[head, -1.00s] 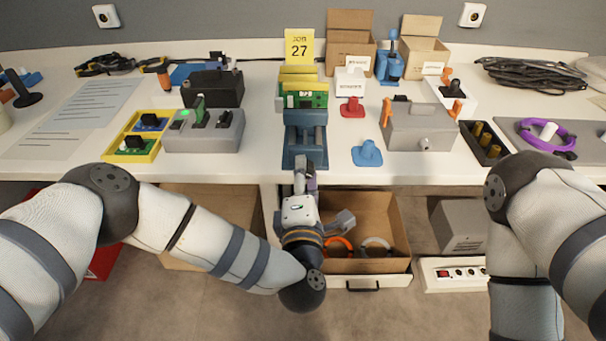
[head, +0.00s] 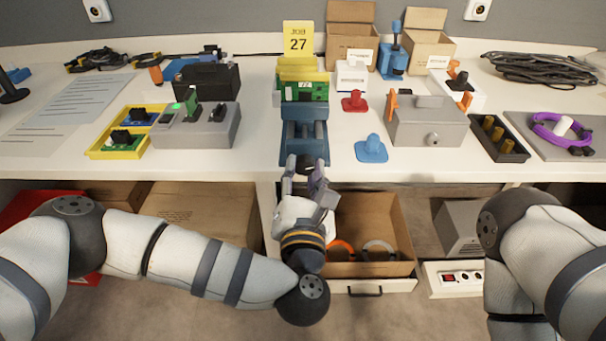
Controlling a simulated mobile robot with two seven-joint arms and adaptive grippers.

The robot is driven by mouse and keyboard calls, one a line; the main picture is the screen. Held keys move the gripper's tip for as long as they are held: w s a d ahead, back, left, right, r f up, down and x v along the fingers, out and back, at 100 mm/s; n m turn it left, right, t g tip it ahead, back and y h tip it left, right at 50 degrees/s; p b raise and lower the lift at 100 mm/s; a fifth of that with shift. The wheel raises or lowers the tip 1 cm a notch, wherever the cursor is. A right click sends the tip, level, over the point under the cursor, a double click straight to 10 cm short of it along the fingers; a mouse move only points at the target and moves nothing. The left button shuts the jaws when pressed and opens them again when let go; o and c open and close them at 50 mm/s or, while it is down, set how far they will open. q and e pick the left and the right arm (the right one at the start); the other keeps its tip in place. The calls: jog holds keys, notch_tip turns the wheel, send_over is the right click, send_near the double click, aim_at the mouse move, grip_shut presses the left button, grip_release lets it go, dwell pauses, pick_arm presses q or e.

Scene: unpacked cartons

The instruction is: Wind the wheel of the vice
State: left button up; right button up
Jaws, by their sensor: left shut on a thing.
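The blue vice (head: 304,131) stands at the front edge of the bench, in the middle of the head view. A green circuit board (head: 304,91) stands upright at its back, by yellow parts. The dark wheel (head: 305,160) is at the vice's front end, facing me, and is partly covered by my fingers. My left gripper (head: 304,172) reaches up to it from below and is shut on the wheel, its hand tilted. My right gripper is out of view; only my right arm shows at the right.
A yellow sign reading JOB 27 (head: 298,38) stands behind the vice. A grey box (head: 195,130) is to the left; a blue knobbed piece (head: 371,149) and a grey case (head: 428,124) are to the right. Below the bench is an open carton (head: 372,267).

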pick_arm(q)
jog(key=shift+d+n+b, duration=0.1)
jog(key=shift+n+b, duration=0.35)
jog(key=shift+n, duration=0.65)
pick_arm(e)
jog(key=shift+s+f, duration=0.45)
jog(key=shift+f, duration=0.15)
pick_arm(q)
jog(key=shift+r, duration=0.1)
jog(key=o, duration=1.1)
jog(key=shift+o, duration=0.2)
jog(key=s, duration=1.2)
